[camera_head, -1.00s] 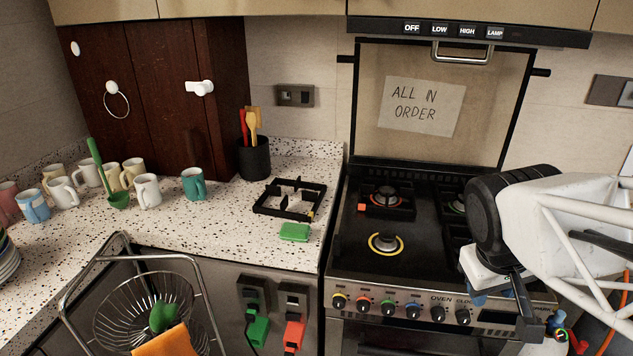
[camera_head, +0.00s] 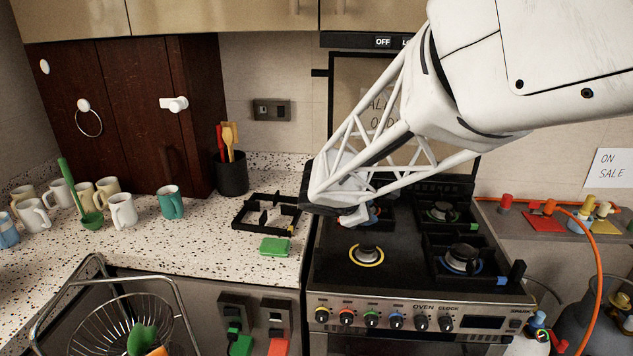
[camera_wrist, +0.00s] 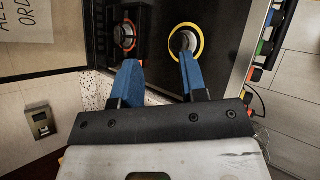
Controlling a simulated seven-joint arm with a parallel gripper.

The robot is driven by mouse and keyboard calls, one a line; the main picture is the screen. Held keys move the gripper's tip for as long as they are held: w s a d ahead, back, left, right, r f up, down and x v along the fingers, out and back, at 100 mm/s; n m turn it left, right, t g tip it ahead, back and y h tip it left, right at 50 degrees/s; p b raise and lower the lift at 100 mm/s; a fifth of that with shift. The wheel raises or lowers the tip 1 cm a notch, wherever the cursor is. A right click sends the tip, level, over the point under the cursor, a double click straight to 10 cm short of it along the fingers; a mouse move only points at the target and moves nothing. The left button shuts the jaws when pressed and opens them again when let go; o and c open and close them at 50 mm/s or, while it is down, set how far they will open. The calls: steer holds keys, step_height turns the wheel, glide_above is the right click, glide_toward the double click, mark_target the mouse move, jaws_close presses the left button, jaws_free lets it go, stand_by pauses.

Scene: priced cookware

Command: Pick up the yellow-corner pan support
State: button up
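The pan support (camera_head: 267,213) is a black square grate lying flat on the speckled worktop, left of the stove. A small yellow mark shows at its near right corner. My gripper (camera_wrist: 157,58) is open and empty, with two blue fingers apart in the wrist view. Between and beyond the fingers lies the stove top, with the yellow-ringed burner (camera_wrist: 186,41) by the right finger and a red-marked burner (camera_wrist: 126,36) by the left. In the head view my arm reaches over the stove, and its links mostly hide the gripper. The pan support is not seen in the wrist view.
A green sponge-like block (camera_head: 275,247) lies just in front of the pan support. A black utensil pot (camera_head: 231,174) stands behind it, and several mugs stand to the left. A wire basket (camera_head: 125,318) is at the front. The yellow-ringed burner (camera_head: 366,255) is uncovered.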

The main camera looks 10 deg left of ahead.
steer(key=w+a+f+n+t+y, duration=0.1)
steer(key=w+a+f+n+t, duration=0.2)
steer(key=a, duration=0.5)
steer(key=w+a+f+n+t+y, duration=0.1)
steer(key=w+a+f+n, duration=0.2)
steer(key=w+a+n, duration=0.35)
steer(key=n+t+y, duration=0.2)
steer(key=n+y, duration=0.1)
steer(key=n, duration=0.3)
glide_toward(262, 216)
steer(key=x, duration=0.3)
steer(key=shift+w+a+f, duration=0.1)
steer(key=shift+f, duration=0.1)
steer(key=shift+w, duration=0.1)
steer(key=shift+x, duration=1.2)
steer(key=shift+w+f, duration=0.1)
steer(key=shift+w, duration=0.05)
steer(key=shift+x, duration=2.45)
steer(key=shift+c, duration=0.3)
jaws_close()
